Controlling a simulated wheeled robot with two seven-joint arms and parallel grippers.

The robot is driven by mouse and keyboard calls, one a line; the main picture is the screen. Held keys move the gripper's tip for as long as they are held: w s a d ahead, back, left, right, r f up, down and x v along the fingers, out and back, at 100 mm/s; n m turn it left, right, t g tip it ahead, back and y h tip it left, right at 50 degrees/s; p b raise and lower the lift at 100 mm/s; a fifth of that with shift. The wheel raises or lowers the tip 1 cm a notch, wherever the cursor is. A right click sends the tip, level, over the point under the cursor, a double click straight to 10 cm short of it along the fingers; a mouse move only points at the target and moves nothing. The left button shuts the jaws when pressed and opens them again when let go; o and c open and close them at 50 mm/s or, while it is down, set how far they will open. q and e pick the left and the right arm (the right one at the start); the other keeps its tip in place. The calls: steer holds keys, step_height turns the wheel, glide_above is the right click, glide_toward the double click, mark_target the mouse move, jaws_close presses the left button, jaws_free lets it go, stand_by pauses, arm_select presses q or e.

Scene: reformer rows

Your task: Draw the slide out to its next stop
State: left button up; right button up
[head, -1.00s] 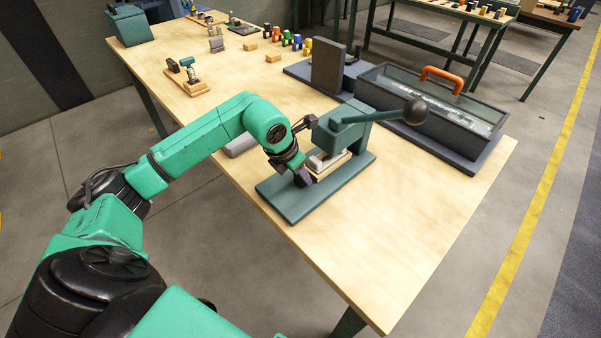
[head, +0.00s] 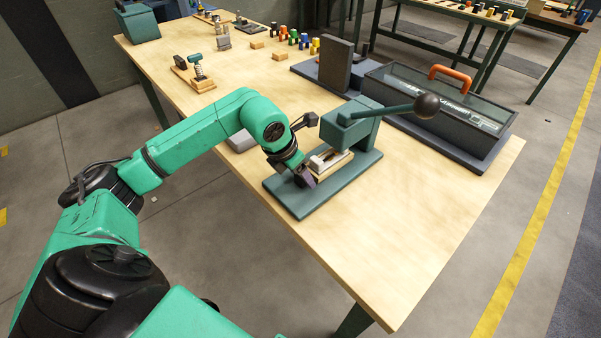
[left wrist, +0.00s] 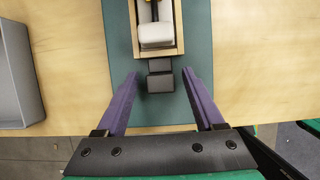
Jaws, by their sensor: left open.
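A green press (head: 350,122) with a black-knobbed lever stands on a green base plate (head: 300,205) at the table's near edge. Its slide, a pale wooden tray (head: 338,163), lies under the head and holds a white block (left wrist: 157,36). A dark stepped handle (left wrist: 160,75) sticks out of the slide's near end. My left gripper (head: 305,179) is at that end. In the left wrist view its purple fingers (left wrist: 161,84) are open, one on each side of the handle, with gaps visible. The slide's far part is hidden under the press. My right gripper is not in view.
A grey box (head: 241,140) lies left of the press. A dark glass-lidded case (head: 440,105) with an orange handle and an upright dark block (head: 335,66) stand behind. The tabletop right of the press (head: 420,210) is clear.

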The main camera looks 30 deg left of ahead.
arm_select(q)
steer(key=shift+r, duration=0.1)
steer(key=shift+s+r, duration=0.1)
steer(key=shift+r, duration=0.25)
steer(key=b+v, duration=0.1)
steer(key=v, duration=1.2)
steer(key=shift+r, duration=0.3)
steer(key=shift+s+a, duration=0.1)
steer(key=shift+a, duration=0.05)
